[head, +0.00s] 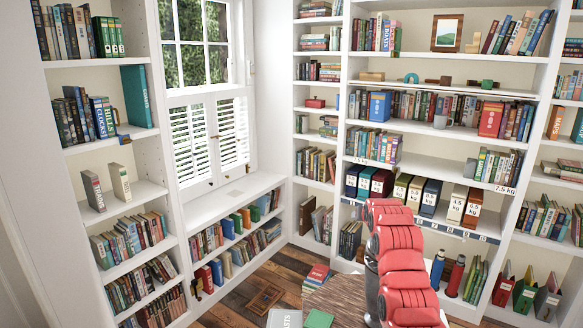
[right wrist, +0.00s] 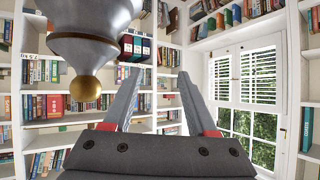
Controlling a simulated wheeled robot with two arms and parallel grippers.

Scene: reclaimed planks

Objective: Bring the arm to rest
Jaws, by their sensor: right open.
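My right arm rises from the lower right in the head view, its red links in front of the shelves. The right gripper's fingers do not show there. In the right wrist view my right gripper (right wrist: 160,75) has its two grey fingers wide apart, with nothing between them. Shelves and a window show beyond the fingers. My left arm and left gripper are in neither view.
A grey rounded thing with a brass ball tip (right wrist: 85,86) hangs close left of the fingers. A wooden tabletop (head: 345,292) with a green book (head: 319,319) lies below. White bookshelves (head: 300,160) line the walls around a window (head: 205,40). Plank floor shows left.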

